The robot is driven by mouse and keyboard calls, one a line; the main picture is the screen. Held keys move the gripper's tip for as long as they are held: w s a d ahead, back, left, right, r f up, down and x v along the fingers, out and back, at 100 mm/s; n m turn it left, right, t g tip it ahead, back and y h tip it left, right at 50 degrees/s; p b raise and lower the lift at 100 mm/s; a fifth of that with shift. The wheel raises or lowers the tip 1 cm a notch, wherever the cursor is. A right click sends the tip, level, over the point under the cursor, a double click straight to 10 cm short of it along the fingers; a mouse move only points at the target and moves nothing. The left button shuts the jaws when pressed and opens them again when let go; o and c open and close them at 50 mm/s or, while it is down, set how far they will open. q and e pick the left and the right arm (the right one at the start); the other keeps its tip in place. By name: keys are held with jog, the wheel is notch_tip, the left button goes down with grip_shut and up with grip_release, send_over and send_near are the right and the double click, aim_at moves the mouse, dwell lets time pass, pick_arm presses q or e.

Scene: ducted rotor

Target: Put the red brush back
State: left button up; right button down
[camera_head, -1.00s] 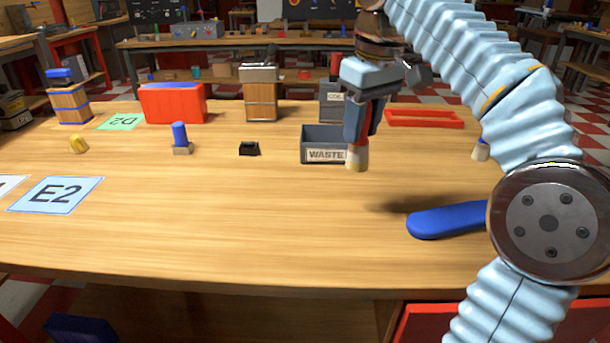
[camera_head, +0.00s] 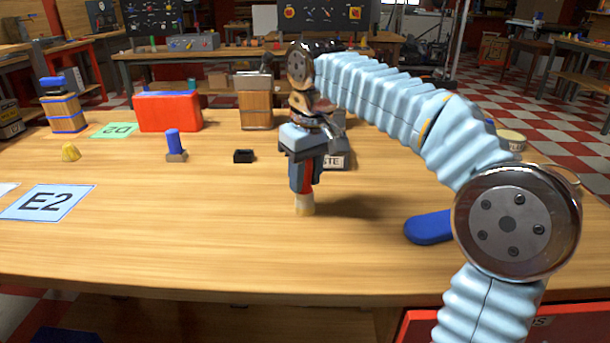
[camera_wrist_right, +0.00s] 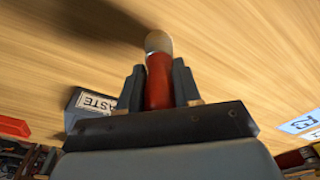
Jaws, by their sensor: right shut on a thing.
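The red brush (camera_head: 308,182) hangs upright with its pale bristle end pointing down, above the wooden table (camera_head: 190,235). My right gripper (camera_head: 305,178) is shut on its red handle. In the right wrist view, the red brush (camera_wrist_right: 159,82) sits between the two dark fingers, and its pale tip sticks out past them. How far the tip is above the table is hard to tell. My left gripper does not show.
The grey WASTE bin (camera_head: 338,160) is just behind my right gripper, partly hidden. A small black holder (camera_head: 243,156), a blue-handled item on a grey base (camera_head: 175,147) and a red box (camera_head: 168,111) stand left. A blue object (camera_head: 427,228) lies right. The front middle is clear.

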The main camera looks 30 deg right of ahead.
aim_at(309, 194)
jog(key=c, duration=0.8)
grip_release()
jog(key=r+p, duration=0.1)
jog(key=r, duration=0.3)
jog(key=s+r, duration=0.1)
jog(key=r, duration=0.3)
jog(key=r+p, duration=0.1)
jog(key=r, duration=0.3)
jog(key=shift+s+d+p, duration=0.1)
jog(key=shift+s+p, duration=0.15)
jog(key=shift+p, duration=0.05)
jog(key=shift+f, duration=0.1)
